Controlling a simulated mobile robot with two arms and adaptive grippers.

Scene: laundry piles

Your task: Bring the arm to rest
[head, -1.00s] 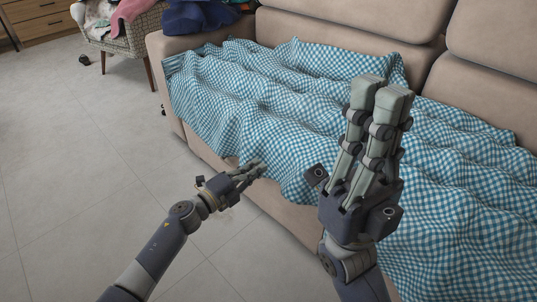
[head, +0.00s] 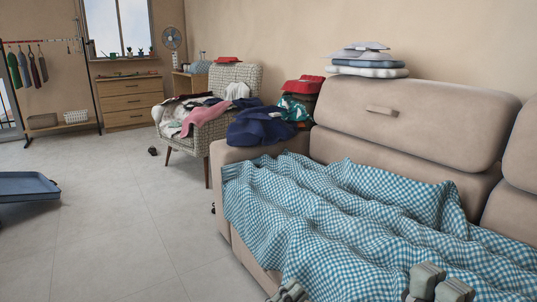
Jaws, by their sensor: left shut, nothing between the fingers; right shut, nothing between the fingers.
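My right gripper (head: 439,284) shows at the bottom edge, in front of the sofa. Only its fingertips are in view, side by side, shut and empty. My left gripper (head: 289,292) shows as a small piece at the bottom edge, left of the right one, near the sofa's front edge. It is shut and empty, and the rest of it is cut off by the frame. A blue-and-white checked cloth (head: 330,212) lies spread and wrinkled over the sofa seat.
The beige sofa (head: 395,120) fills the right side, with folded clothes (head: 368,62) on its back. Dark blue clothes (head: 262,126) lie on its arm. A patterned armchair (head: 235,80) holds clothes. A blue tray-like object (head: 25,186) is at far left. The floor (head: 120,225) between is mostly clear.

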